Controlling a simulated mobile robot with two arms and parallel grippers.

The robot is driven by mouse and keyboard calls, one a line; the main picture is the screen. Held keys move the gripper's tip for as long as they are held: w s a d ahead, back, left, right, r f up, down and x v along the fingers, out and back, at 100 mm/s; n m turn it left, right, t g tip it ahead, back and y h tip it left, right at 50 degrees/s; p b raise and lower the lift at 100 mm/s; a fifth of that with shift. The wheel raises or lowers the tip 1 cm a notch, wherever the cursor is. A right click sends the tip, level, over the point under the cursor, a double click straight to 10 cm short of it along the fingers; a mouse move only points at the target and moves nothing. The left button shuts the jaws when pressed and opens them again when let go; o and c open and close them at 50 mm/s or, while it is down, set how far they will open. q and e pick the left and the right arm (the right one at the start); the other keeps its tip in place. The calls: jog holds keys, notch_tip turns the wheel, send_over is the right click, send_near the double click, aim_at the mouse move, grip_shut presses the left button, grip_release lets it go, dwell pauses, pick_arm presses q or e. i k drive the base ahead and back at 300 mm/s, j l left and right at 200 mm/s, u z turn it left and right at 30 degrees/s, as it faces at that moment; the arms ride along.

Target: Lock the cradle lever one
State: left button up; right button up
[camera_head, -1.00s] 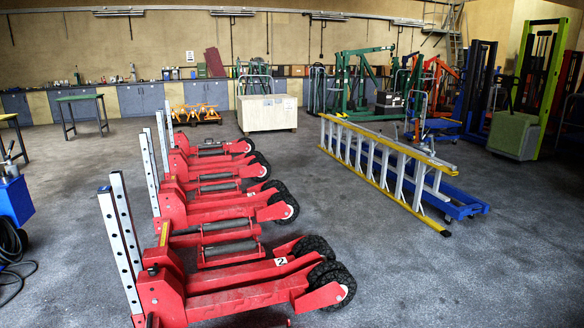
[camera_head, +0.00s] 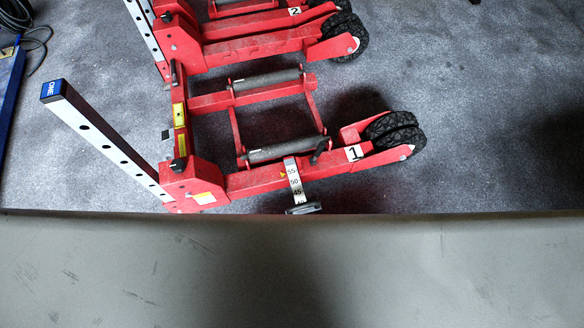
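The red cradle marked 1 (camera_head: 245,183) lies on the floor in the middle. Its tilted white post with holes (camera_head: 105,140) carries a blue ONE label (camera_head: 52,88). Two dark rollers span its frame, the front roller (camera_head: 285,149) beside a small black lever (camera_head: 320,152) that slants upward. A scale strip (camera_head: 294,180) reading 55, 50, 45 crosses the front beam and ends in a dark handle (camera_head: 303,208). I cannot tell from this view which handle is the locking lever or whether it is locked. Neither gripper is in view.
The red cradle marked 2 (camera_head: 255,40) stands just behind. Black wheels (camera_head: 397,132) sit at cradle one's right end. A black cable (camera_head: 36,42) lies at top left. Grey floor (camera_head: 480,120) is clear to the right. A plain grey-beige surface (camera_head: 450,270) fills the bottom.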

aim_at(322, 144)
jog(key=j+z, duration=0.3)
jog(key=j, duration=0.45)
jog(key=j+z, duration=0.3)
jog(key=j, duration=0.5)
